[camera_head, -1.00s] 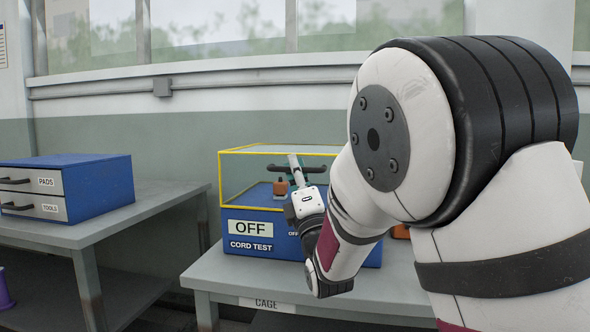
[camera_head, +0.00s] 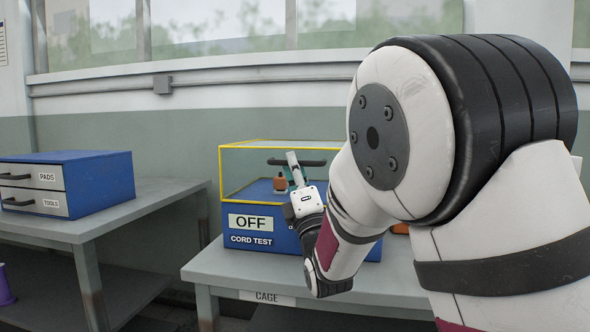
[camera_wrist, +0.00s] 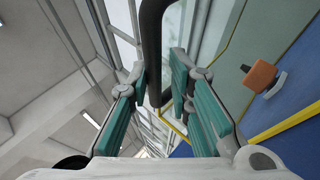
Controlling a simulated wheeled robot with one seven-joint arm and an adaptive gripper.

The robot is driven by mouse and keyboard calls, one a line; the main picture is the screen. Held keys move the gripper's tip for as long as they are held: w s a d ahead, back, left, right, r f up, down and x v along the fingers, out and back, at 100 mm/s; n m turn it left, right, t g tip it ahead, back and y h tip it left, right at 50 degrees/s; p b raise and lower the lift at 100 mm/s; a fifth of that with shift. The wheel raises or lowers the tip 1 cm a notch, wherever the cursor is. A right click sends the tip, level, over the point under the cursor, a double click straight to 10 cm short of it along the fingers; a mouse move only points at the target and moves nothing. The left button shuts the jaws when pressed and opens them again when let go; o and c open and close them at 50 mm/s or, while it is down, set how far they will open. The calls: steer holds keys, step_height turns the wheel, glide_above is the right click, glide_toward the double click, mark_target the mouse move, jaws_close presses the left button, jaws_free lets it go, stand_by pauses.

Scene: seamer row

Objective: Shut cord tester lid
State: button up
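The cord tester (camera_head: 249,238) is a blue box marked OFF and CORD TEST on the bench in the head view. Its clear, yellow-edged lid (camera_head: 275,147) shows above the blue body; how far it stands open is hard to tell. A black bar handle (camera_head: 297,162) is near the lid's top, and it also shows in the wrist view (camera_wrist: 152,30). My gripper (camera_head: 296,168) is at the handle. In the wrist view my gripper (camera_wrist: 155,76) has its teal fingers apart, with the black bar between or just beyond their tips; contact cannot be told.
An orange-brown block (camera_head: 280,184) sits inside the tester and shows in the wrist view (camera_wrist: 259,76). The bench (camera_head: 215,270) carries a CAGE label. A blue drawer unit (camera_head: 95,178) stands on another bench at left. My arm hides the right side.

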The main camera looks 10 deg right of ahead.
steer(key=shift+s+d, duration=0.1)
steer(key=v, duration=1.2)
